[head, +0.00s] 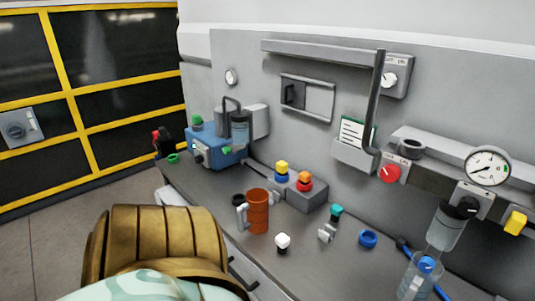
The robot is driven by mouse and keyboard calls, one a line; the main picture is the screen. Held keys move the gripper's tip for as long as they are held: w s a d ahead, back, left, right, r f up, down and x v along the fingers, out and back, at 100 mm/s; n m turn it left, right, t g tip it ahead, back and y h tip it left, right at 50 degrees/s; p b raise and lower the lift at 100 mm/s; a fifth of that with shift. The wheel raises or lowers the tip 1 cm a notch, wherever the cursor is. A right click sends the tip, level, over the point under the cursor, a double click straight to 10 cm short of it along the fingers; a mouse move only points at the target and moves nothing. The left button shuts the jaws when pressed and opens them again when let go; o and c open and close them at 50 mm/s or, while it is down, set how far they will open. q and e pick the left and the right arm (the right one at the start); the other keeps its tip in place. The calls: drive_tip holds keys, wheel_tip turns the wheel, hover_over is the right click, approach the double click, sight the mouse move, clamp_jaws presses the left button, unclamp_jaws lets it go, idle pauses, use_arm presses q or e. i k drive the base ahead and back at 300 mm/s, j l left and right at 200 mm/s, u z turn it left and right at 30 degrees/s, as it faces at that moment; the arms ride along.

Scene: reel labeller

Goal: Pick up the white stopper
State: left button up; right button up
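The white stopper (283,240) is a small white cap on a dark lower part. It stands upright near the front edge of the grey worktop, right of and in front of the orange-brown cylinder (258,211). Nothing covers it and nothing touches it. Neither my left nor my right gripper shows in the head view.
A small grey fitting with a teal cap (337,211) and a blue ring (368,239) lie to the stopper's right. Behind it is a grey block (308,197) with red and orange pieces. A clear bottle (416,279) stands at the right front. Bare worktop surrounds the stopper.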

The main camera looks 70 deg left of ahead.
sight(282, 241)
drive_tip(key=u, duration=2)
